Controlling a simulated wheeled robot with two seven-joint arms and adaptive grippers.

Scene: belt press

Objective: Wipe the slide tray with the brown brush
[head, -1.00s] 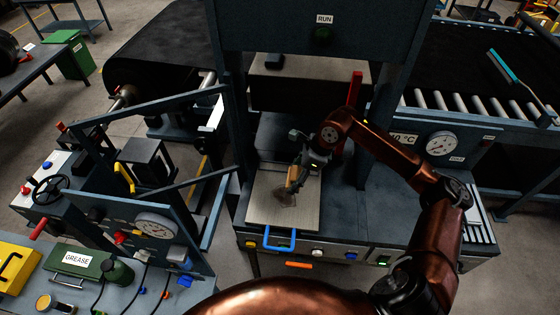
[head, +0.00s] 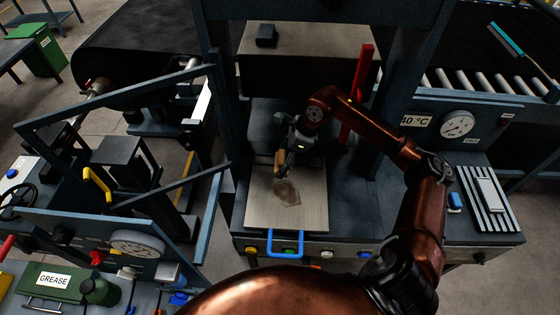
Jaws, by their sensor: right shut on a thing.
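The slide tray (head: 305,212) is a pale metal plate with a blue handle (head: 285,243) at its front edge, lying in the press opening. A dark, roundish smudge (head: 287,191) marks its middle. My right gripper (head: 284,160) is over the far part of the tray, shut on the brown brush (head: 279,163). The brush stands roughly upright, just behind the smudge. I cannot tell whether its bristles touch the tray. My left gripper is not in view.
Press posts (head: 220,85) flank the tray, and a red upright bar (head: 357,95) stands behind my right forearm. A barred guard frame (head: 120,100) is at left. A teal-handled brush (head: 507,42) lies on the right conveyor. A gauge (head: 457,125) is on the right.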

